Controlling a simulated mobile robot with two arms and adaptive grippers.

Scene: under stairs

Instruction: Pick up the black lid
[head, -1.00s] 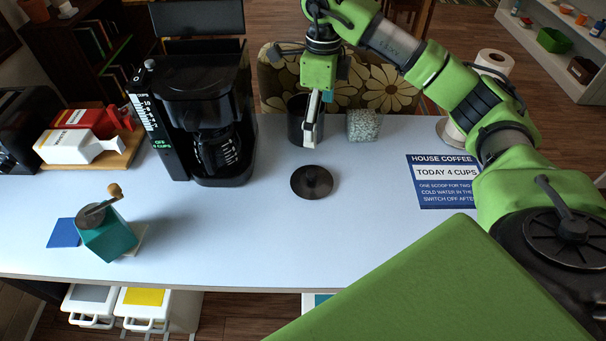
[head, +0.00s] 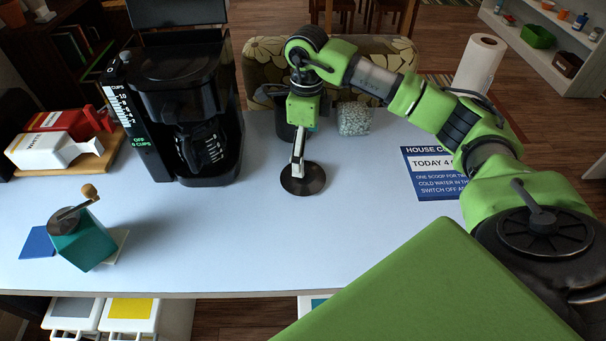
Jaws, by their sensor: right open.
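The black lid (head: 312,184) is a round dark disc lying flat on the pale table in front of a dark canister (head: 284,128). My right gripper (head: 298,174) points down over the lid, with its fingertips at the lid's middle. The gripper hides the lid's knob, and I cannot tell whether the fingers touch it. The right gripper is open. My left gripper is not in view.
A black coffee maker (head: 190,100) stands left of the lid. A teal grinder (head: 82,240) is at front left, and a blue sign (head: 432,190) lies right. The table's front middle is clear.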

